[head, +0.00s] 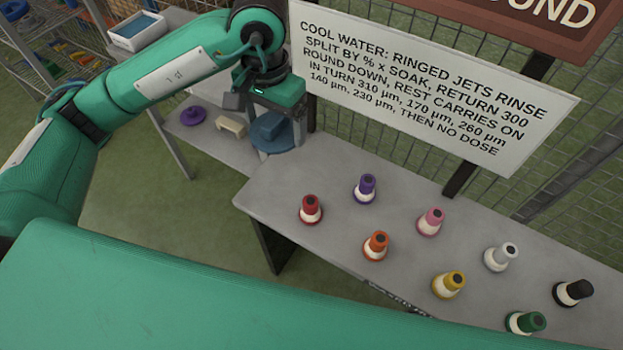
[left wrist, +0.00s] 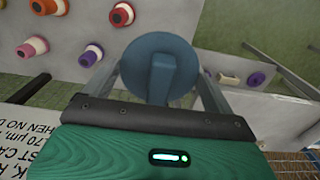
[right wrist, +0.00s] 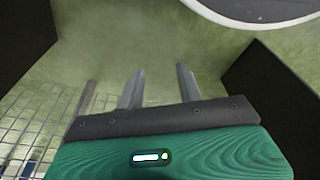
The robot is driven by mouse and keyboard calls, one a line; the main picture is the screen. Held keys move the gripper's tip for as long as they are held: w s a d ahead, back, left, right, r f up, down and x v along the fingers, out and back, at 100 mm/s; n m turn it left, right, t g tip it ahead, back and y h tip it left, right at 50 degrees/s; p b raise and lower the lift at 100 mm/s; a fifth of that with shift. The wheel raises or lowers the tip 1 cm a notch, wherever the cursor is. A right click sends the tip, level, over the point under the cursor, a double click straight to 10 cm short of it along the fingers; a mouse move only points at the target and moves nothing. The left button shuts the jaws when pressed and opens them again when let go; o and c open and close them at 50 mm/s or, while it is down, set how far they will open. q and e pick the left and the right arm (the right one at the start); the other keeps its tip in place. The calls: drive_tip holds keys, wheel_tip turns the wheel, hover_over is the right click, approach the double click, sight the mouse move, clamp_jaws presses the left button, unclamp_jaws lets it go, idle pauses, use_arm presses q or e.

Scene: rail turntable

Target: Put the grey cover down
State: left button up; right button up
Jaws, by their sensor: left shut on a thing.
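The cover is a blue-grey round disc with a knob (head: 280,145). It is in my left gripper (head: 268,118), near the back left corner of the bench in the head view. In the left wrist view the cover (left wrist: 148,43) lies between the fingers, which are shut on its knob. The cover appears held near the gap between the bench and the far table; its exact height is hard to tell. My right gripper (right wrist: 160,75) shows only in the right wrist view, with its fingers apart and nothing between them.
The bench (head: 275,185) carries several coloured bottles, including a red one (head: 311,210) and a purple one (head: 366,188). The bench's left end is bare. A far table (head: 170,115) holds a purple disc (head: 193,116) and a beige block (head: 230,124). A sign (head: 430,90) stands behind.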

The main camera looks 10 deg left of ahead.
use_arm(q)
hover_over(284, 190)
wheel_tip(284, 190, down, 16)
drive_tip(key=shift+r+p, duration=0.25)
drive_tip(key=shift+p, duration=0.05)
drive_tip(key=shift+f, duration=0.45)
wheel_tip(284, 190, down, 3)
drive_tip(key=shift+f, duration=0.2)
use_arm(e)
drive_tip(key=shift+s+d+f, duration=0.1)
drive_tip(key=shift+s+f, duration=0.15)
drive_tip(key=shift+f, duration=0.4)
drive_tip(key=shift+s+d+f, duration=0.1)
drive_tip(key=shift+s+f, duration=0.15)
drive_tip(key=shift+f, duration=0.35)
use_arm(q)
drive_tip(key=o, duration=1.1)
use_arm(e)
drive_tip(key=shift+w+a+r, duration=0.15)
drive_tip(key=shift+w+r, duration=0.2)
drive_tip(key=shift+r, duration=0.4)
